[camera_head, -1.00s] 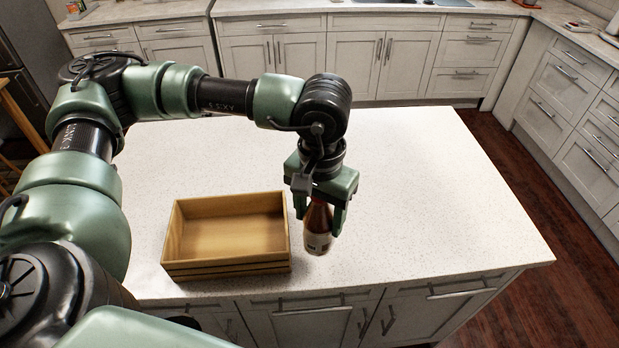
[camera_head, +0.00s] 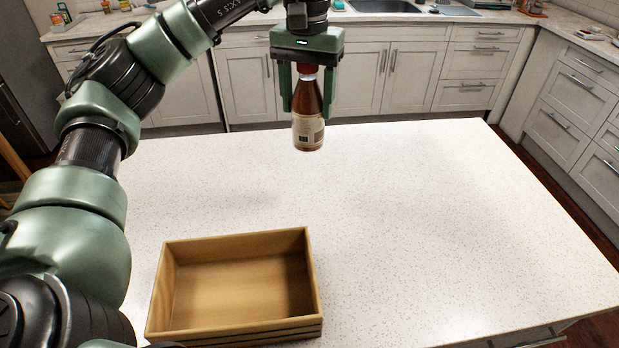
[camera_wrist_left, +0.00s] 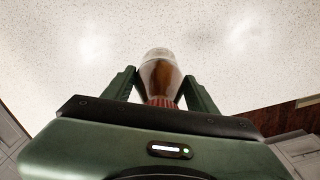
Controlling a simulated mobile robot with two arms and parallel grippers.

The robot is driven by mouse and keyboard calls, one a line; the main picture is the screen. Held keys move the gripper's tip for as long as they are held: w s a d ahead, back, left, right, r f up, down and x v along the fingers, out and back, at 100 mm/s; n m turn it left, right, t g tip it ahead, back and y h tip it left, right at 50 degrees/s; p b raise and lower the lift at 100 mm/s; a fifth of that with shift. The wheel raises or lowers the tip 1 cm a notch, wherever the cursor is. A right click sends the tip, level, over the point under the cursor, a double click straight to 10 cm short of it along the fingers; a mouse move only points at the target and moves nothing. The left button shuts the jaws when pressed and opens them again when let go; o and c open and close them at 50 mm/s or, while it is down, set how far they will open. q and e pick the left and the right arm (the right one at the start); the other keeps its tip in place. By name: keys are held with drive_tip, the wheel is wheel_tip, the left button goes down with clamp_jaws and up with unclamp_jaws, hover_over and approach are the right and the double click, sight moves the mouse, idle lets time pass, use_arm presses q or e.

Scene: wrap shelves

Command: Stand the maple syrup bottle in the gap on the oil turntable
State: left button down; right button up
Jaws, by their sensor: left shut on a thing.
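The maple syrup bottle (camera_head: 308,128) is brown with a pale label and a red cap. My left gripper (camera_head: 306,100) is shut on its upper part and holds it upright, high above the far part of the white island top. The bottle also shows between the fingers in the left wrist view (camera_wrist_left: 161,78), with its cap end toward the palm. No oil turntable is in view. My right gripper is not in view.
An empty wooden crate (camera_head: 233,331) stands on the near left of the island top (camera_head: 450,230). The rest of the island top is clear. Counters with cabinets and a sink (camera_head: 381,7) run along the back and right.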

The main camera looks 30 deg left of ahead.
sight(306, 144)
use_arm(q)
wheel_tip(306, 144, down, 10)
drive_tip(key=shift+a+r, duration=0.1)
drive_tip(key=shift+a, duration=0.05)
drive_tip(key=shift+f, duration=2.85)
drive_tip(key=shift+c, duration=2.3)
unclamp_jaws()
drive_tip(key=shift+f, duration=0.1)
